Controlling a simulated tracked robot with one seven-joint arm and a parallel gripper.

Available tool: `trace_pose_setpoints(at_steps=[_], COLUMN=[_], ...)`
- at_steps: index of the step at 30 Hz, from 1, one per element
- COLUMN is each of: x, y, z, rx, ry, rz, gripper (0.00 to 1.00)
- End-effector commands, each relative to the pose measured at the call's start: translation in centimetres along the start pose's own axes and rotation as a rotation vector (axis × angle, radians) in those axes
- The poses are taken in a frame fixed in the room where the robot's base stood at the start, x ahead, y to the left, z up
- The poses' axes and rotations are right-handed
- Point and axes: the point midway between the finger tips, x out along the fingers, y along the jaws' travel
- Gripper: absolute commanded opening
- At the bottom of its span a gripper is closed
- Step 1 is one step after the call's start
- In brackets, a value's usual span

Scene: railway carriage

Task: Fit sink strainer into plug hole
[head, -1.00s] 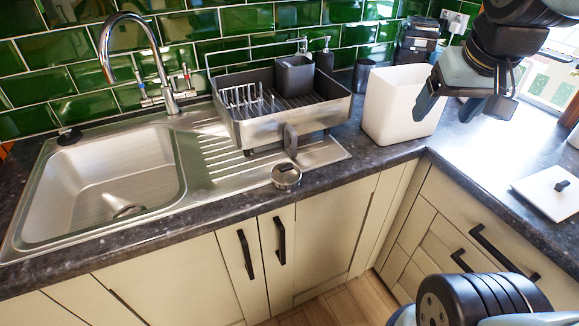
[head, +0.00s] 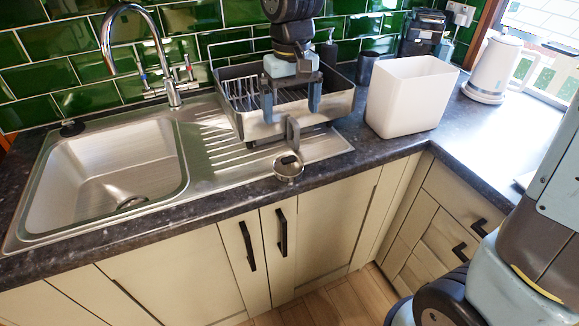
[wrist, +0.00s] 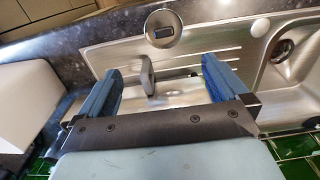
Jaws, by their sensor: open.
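The sink strainer (head: 288,168) is a small round metal piece with a dark bar across its top. It sits at the front edge of the steel drainer, by the worktop, and shows near the top of the wrist view (wrist: 163,32). The plug hole (head: 131,203) is in the floor of the sink basin, left of the strainer; it also shows at the right of the wrist view (wrist: 282,50). My gripper (head: 291,112) is open and empty, pointing down over the dish rack, behind and above the strainer. In the wrist view the strainer lies beyond the fingertips (wrist: 160,68).
The dish rack (head: 255,129) stands on the drainer (head: 213,150), its grey upright spout (head: 292,133) between my gripper and the strainer. A tall tap (head: 165,65) rises behind the basin. A white bin (head: 408,97) and white kettle (head: 494,69) stand to the right.

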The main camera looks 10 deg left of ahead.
Motion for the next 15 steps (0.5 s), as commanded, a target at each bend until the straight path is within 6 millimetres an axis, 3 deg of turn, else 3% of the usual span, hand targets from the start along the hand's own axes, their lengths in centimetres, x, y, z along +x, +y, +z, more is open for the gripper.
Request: trace_pose_setpoints(at_steps=[15], x=[7.4], y=[-0.3], z=[0.0], rx=[-0.006], ry=[-0.007], rz=[0.0], gripper=[1.0])
